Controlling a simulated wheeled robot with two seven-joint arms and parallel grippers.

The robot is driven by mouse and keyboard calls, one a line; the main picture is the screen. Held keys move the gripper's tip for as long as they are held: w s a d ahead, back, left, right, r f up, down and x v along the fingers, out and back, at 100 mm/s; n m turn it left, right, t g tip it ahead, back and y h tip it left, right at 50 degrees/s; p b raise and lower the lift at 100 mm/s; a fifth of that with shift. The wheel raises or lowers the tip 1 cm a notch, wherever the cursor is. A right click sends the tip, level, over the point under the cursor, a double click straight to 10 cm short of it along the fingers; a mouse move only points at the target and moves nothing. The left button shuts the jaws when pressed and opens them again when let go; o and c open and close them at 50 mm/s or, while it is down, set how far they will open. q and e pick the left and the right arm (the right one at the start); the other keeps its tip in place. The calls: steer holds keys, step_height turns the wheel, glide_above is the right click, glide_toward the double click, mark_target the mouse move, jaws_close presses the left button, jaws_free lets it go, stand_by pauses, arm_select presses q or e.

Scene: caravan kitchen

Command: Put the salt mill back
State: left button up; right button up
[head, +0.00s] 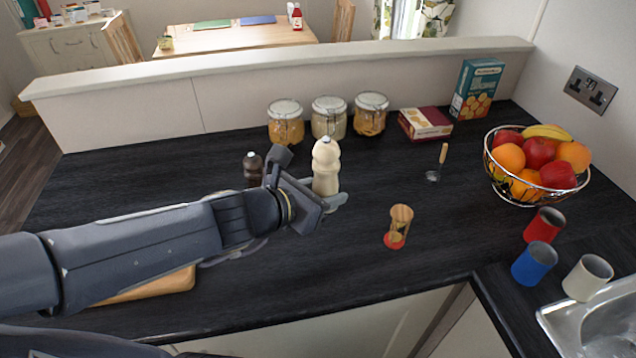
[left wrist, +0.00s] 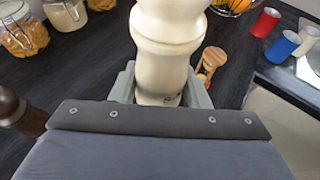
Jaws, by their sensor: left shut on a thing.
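The cream salt mill (head: 326,168) stands upright at the middle of the dark counter, in front of the glass jars. It fills the upper middle of the left wrist view (left wrist: 168,50). My left gripper (head: 328,198) is shut on the lower part of the mill, with a finger on each side. I cannot tell whether the mill's base touches the counter. A dark brown mill (head: 253,168) stands to the left, partly behind my left arm; it also shows at the left edge of the left wrist view (left wrist: 20,112). My right gripper is not in view.
Several glass jars (head: 329,118) stand along the back ledge, with boxes (head: 425,124) to their right. An hourglass (head: 398,226) stands right of the gripper. A fruit bowl (head: 488,168), cups (head: 534,263) and a sink (head: 560,325) lie farther right. A wooden board (head: 160,286) lies under my arm.

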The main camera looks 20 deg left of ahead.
arm_select(q)
steer(key=shift+w+a+r, duration=0.1)
steer(key=shift+a, duration=0.05)
steer(key=w+a+f+b, duration=0.1)
steer(key=w+a+f, duration=0.1)
steer(key=w+f, duration=0.1)
steer(key=w+a+f+b, duration=0.1)
steer(key=w+a+f, duration=0.1)
steer(key=w, duration=0.3)
steer(key=w+a+f+b, duration=0.1)
steer(key=w+a+f, duration=0.1)
steer(key=w+f, duration=0.2)
steer(key=shift+a+b, duration=0.3)
steer(key=shift+b, duration=0.1)
steer(key=shift+w+a+f, duration=0.1)
steer(key=shift+w+f, duration=0.05)
steer(key=shift+f, duration=0.15)
steer(key=shift+w+f+b, duration=0.1)
steer(key=shift+f+b, duration=0.55)
steer(key=shift+f, duration=0.9)
steer(key=shift+f, duration=0.1)
steer(key=shift+f, duration=0.15)
steer(key=o, duration=0.9)
steer(key=shift+o, duration=0.2)
